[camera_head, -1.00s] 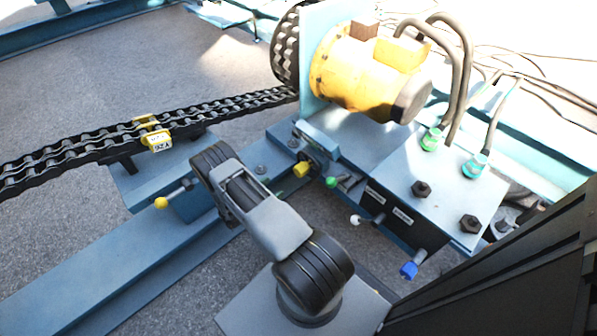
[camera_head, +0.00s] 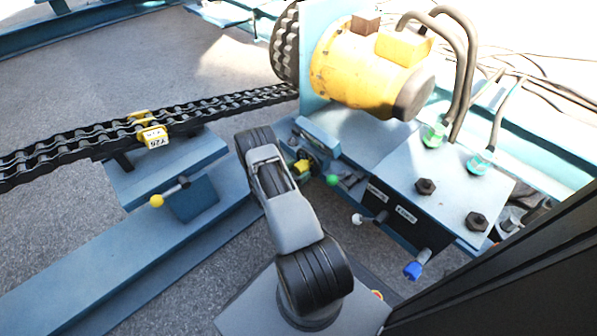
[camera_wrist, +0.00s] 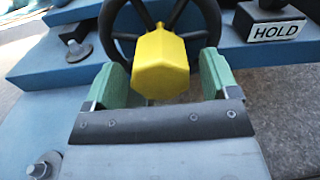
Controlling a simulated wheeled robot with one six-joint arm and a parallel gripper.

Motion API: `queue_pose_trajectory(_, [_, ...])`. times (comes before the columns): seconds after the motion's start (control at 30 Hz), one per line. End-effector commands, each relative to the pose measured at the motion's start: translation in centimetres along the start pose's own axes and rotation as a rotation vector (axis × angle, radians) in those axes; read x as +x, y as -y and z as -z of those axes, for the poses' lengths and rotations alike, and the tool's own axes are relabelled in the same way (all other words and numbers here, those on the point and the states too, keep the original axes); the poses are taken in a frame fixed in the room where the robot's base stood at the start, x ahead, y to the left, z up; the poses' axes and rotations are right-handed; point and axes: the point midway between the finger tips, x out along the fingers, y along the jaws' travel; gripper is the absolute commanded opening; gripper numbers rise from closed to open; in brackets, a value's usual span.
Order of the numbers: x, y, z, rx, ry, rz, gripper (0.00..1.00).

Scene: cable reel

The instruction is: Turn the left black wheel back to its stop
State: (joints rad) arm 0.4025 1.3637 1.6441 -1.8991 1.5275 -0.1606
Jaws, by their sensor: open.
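A black spoked wheel (camera_wrist: 207,18) shows at the top of the wrist view, its upper part cut off. A yellow faceted knob (camera_wrist: 160,68) stands in front of its lower rim. My gripper (camera_wrist: 158,82) is open, with one green finger on each side of the knob. Narrow gaps seem to remain between fingers and knob; contact is unclear. In the head view the yellow knob (camera_head: 302,166) is small, beside my gripper (camera_head: 305,168), and my arm partly hides the wheel. I cannot tell whether another such wheel stands nearby.
A HOLD plate (camera_wrist: 275,31) sits right of the wheel. Levers with green (camera_head: 333,180), white (camera_head: 357,219) and blue (camera_head: 412,270) ends stand to the right, a yellow-ended lever (camera_head: 157,200) to the left. The chain (camera_head: 70,153) and yellow motor (camera_head: 355,80) lie behind.

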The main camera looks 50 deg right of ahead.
Motion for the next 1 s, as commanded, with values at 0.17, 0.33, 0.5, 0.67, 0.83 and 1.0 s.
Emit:
queue_pose_trajectory(0.17, [0.60, 0.02, 0.00, 0.000, 0.000, 0.000, 0.81])
queue_pose_trajectory(0.33, [0.63, 0.01, -0.03, 0.000, 0.000, 0.000, 0.81])
queue_pose_trajectory(0.5, [0.61, 0.02, -0.02, 0.000, 0.000, 0.000, 0.72])
queue_pose_trajectory(0.67, [0.60, 0.03, -0.01, 0.000, 0.000, 0.000, 0.57])
queue_pose_trajectory(0.83, [0.60, 0.03, -0.01, 0.000, 0.000, 0.000, 0.40])
queue_pose_trajectory(1.0, [0.59, 0.03, 0.00, 0.000, 0.000, 0.000, 0.24])
